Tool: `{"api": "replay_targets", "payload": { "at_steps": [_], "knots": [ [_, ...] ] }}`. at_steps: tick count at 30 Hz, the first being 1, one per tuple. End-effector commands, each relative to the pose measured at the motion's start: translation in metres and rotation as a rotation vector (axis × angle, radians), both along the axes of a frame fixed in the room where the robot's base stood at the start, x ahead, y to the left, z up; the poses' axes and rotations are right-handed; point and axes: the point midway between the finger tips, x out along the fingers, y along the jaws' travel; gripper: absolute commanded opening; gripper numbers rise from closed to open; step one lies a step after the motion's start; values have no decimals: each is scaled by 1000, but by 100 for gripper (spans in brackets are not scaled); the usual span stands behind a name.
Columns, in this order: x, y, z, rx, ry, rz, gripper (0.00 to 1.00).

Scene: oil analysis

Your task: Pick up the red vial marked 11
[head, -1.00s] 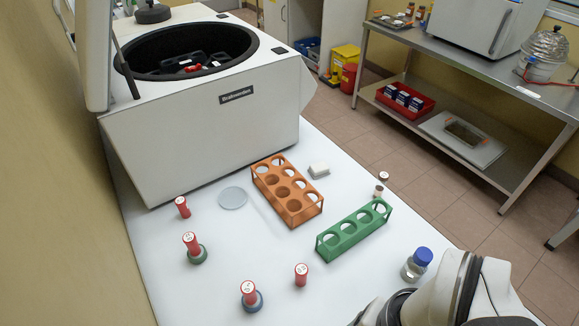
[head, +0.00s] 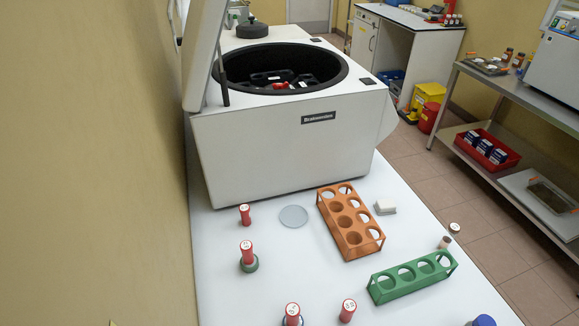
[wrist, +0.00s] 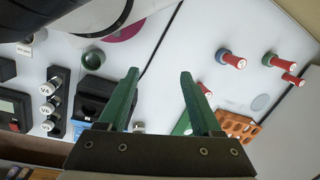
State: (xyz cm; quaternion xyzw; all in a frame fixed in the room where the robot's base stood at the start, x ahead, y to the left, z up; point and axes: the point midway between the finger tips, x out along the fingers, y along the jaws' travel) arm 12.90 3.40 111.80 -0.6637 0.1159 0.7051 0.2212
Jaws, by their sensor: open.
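Several red vials with white caps stand on the white bench. In the head view one stands near the centrifuge (head: 245,216), one in a green base (head: 247,254), one in a blue base (head: 292,312), and one alone (head: 348,312). Their cap marks are too small to read surely, so I cannot tell which is 11. In the wrist view my gripper (wrist: 160,73) has its green fingers spread with nothing between them. Red vials lie to its right, such as the one in the blue base (wrist: 235,61); another (wrist: 204,90) shows beside the right finger.
The open centrifuge (head: 285,150) fills the back. A blue-capped bottle (head: 484,321) is at the lower edge. A wall borders the left.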

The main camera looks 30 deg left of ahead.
Motion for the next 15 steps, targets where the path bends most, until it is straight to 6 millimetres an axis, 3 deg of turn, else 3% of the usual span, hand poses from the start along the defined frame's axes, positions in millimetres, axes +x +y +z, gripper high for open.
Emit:
{"api": "replay_targets", "payload": {
  "at_steps": [4,6,12,14,15],
  "knots": [
    [0,0,0,0,0,0,66],
    [0,0,0,0,0,0,72],
    [1,0,0,0,-1,2,72],
    [10,-1,-2,-16,-19,27,72],
    [26,-3,-6,-40,-52,68,72]
  ]
}}
